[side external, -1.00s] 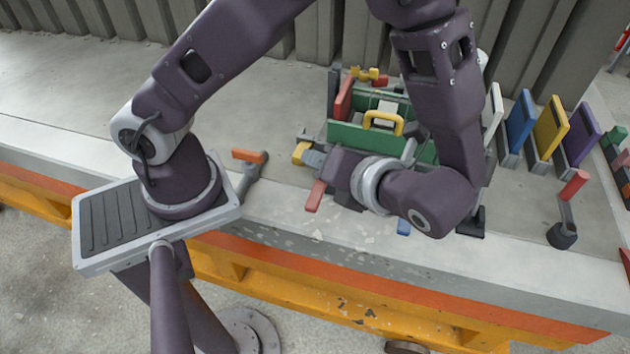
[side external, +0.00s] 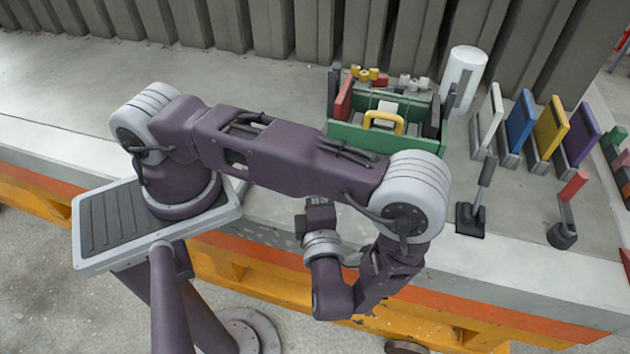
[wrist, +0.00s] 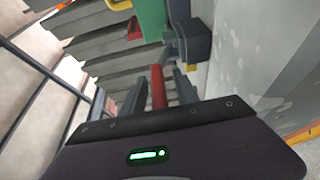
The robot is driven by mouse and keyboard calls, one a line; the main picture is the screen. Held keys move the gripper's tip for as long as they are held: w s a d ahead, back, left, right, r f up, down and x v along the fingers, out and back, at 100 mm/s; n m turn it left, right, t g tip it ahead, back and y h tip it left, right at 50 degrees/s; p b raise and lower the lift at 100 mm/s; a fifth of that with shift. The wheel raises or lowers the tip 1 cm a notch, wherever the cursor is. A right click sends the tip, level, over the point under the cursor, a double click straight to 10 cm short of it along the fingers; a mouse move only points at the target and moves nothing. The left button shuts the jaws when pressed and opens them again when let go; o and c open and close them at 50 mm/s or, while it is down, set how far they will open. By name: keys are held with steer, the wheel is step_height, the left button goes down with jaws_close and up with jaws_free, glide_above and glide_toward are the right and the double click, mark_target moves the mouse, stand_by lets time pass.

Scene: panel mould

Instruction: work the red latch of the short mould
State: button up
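The green mould (side external: 345,137) with a yellow handle (side external: 383,120) stands on the bench in the side view. Its green wall (wrist: 152,18) also shows at the top of the wrist view. The red latch (wrist: 158,88) is a red bar in the wrist view, beside a blue-grey clamp body (wrist: 187,45). My gripper (wrist: 158,92) is open, with one dark finger on each side of the red bar and gaps visible between. In the side view my arm covers the latch and my fingertips.
White, blue (side external: 520,122), yellow (side external: 550,128) and purple panels stand in a rack on the right. A white cylinder (side external: 463,78) stands behind. A dark lever (side external: 480,200) and a red-handled lever (side external: 568,205) are on the bench. A corrugated wall (side external: 300,30) closes the back.

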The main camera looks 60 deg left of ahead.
jaws_close()
stand_by(1.4)
